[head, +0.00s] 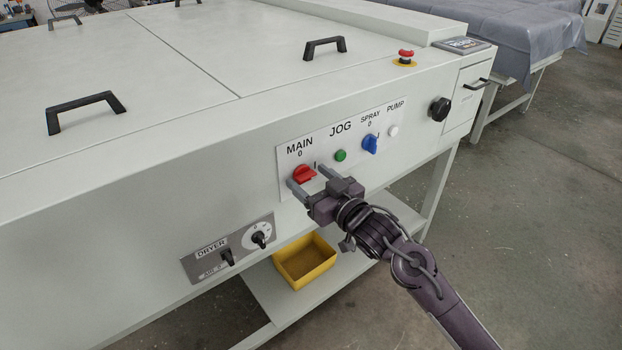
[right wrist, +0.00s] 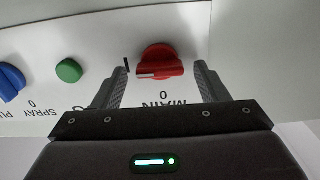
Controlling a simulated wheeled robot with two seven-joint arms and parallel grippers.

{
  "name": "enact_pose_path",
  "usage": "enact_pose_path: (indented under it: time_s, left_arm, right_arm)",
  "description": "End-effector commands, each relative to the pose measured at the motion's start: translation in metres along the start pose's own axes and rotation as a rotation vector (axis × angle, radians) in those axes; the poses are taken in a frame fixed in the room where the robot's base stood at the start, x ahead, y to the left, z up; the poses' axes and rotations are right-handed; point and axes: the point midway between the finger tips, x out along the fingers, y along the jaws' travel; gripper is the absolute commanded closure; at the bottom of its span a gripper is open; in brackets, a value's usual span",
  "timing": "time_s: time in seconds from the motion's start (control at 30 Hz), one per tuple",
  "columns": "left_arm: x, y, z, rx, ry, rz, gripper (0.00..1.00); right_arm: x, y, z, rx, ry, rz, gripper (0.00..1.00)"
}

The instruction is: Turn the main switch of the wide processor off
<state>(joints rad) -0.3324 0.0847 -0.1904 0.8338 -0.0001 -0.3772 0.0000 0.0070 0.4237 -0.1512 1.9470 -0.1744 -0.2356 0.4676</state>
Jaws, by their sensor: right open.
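The red MAIN switch (head: 304,174) is a round knob with a raised grip on the white label panel (head: 331,133) of the processor's front. A "0" is printed above it and an "I" to its right. In the right wrist view the picture is upside down, and the red knob (right wrist: 160,62) shows a white mark on the side toward the "I". My right gripper (head: 308,178) is open, its fingers on either side of the knob. It also shows in the right wrist view (right wrist: 160,84). Contact with the knob cannot be told. My left gripper is not in view.
Right of the switch are a green JOG button (head: 341,155), a blue SPRAY knob (head: 370,144) and a white PUMP button (head: 393,131). A DRYER panel (head: 228,249) sits lower left. A red emergency button (head: 405,56) is on top. A yellow bin (head: 305,277) stands below.

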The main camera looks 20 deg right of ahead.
Motion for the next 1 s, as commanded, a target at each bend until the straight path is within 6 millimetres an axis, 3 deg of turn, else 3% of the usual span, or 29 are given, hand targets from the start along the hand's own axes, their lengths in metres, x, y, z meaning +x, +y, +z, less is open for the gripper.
enact_pose_path:
  time_s: [0.3,0.67,1.0]
  left_arm:
    - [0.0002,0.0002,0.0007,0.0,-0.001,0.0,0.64]
    - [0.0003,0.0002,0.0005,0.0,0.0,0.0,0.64]
    - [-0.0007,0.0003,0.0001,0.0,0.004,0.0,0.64]
  right_arm:
    - [0.0037,0.0,0.0001,-0.001,0.0,0.0,0.33]
    - [0.0035,0.0001,0.0001,-0.001,0.0,0.0,0.77]
    - [0.0035,-0.0002,0.0,-0.056,-0.001,0.0,0.77]
